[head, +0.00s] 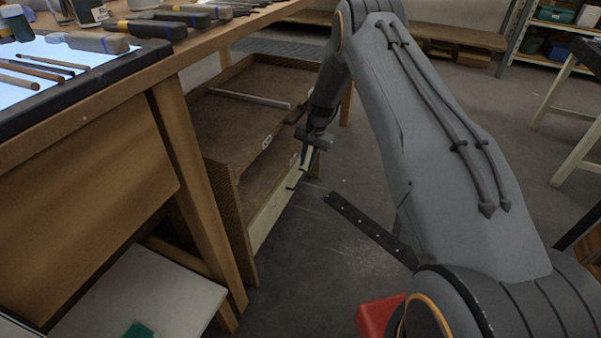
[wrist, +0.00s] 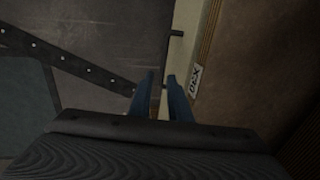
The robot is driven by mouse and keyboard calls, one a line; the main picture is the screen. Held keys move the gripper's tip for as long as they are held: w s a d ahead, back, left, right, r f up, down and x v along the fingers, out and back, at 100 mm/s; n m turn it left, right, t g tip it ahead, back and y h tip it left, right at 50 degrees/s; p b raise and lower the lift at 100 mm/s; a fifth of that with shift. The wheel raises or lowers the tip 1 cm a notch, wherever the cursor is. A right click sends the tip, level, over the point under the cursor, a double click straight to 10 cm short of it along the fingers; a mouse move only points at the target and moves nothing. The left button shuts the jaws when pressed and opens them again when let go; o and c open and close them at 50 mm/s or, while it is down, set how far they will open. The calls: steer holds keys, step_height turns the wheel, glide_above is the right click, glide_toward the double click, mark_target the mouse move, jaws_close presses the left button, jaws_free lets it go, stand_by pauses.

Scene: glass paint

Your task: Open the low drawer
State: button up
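The low drawer's pale front (head: 272,214) shows under the workbench in the head view, below an upper tray-like drawer (head: 225,115). Brown surface shows behind the low front's top edge. A small dark handle part sticks out of the front (head: 290,188). In the wrist view the pale front (wrist: 184,50) runs down the middle, with a dark handle peg (wrist: 176,33) and a white label (wrist: 195,81). My gripper (head: 306,164) is at the far part of this front. Its blue fingers (wrist: 161,78) are apart, with part of the front showing between them. Whether they touch the handle is unclear.
The workbench (head: 110,105) bears several tools and a lit panel. A dark perforated strip (head: 368,227) shows over the floor. A red object (head: 379,315) is at the bottom.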

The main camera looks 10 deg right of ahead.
mark_target(301, 178)
steer(key=f, duration=0.2)
steer(key=a+f, duration=0.1)
steer(key=f, duration=0.1)
steer(key=a+f+b, duration=0.1)
steer(key=f, duration=0.2)
steer(key=shift+w, duration=0.4)
jaws_close()
